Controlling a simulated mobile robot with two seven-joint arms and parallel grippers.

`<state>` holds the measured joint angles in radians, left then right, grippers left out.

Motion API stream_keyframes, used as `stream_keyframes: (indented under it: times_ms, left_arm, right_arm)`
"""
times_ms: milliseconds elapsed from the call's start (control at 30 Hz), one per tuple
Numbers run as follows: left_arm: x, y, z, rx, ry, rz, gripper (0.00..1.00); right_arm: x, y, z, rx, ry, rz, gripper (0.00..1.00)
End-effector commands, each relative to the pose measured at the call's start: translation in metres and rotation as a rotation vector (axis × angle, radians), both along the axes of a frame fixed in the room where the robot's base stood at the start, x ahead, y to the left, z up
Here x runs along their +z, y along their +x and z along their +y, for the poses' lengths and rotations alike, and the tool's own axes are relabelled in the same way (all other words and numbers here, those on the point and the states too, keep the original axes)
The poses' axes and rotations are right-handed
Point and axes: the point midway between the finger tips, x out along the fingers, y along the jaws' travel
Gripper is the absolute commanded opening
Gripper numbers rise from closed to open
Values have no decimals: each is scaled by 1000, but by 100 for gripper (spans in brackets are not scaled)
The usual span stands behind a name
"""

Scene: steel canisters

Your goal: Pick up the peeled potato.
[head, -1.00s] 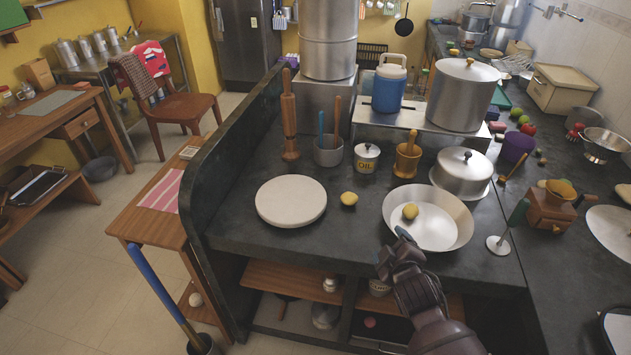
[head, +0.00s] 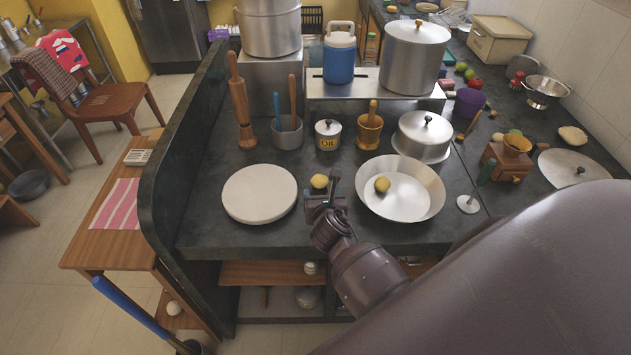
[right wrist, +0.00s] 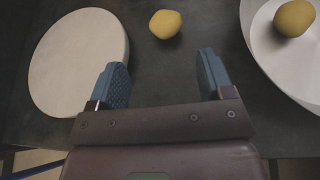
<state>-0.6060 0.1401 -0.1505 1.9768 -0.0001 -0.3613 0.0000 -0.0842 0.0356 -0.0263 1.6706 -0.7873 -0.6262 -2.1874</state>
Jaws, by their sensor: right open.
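One yellow potato (head: 319,181) lies on the dark counter between the white round board and the metal pan. A second yellow potato (head: 382,184) lies inside the wide metal pan (head: 425,205). I cannot tell for sure which is peeled. My right gripper (head: 326,193) is over the counter's front part, just short of the counter potato. In the right wrist view its blue fingers (right wrist: 160,72) are spread and empty, with the counter potato (right wrist: 165,24) ahead, roughly in line with the gap. The pan potato (right wrist: 294,18) is at upper right. My left gripper is not in view.
The white round board (head: 260,194) lies left of my right gripper. A lidded pot (head: 424,138) stands behind the pan.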

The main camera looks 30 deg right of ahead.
Motion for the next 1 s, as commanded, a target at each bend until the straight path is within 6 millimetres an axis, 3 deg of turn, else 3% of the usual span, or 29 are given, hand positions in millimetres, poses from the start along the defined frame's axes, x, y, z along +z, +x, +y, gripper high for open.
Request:
stream_keyframes:
  times_ms: [167,433,667,1000]
  left_arm:
    - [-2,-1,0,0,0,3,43]
    - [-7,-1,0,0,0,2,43]
    - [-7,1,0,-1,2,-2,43]
    - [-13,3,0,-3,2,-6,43]
  right_arm:
    - [-3,8,-3,18,-36,18,74]
    - [-18,38,-19,17,-34,18,74]
    - [-24,48,-25,16,-33,17,74]
    - [-45,77,-46,16,-32,16,74]
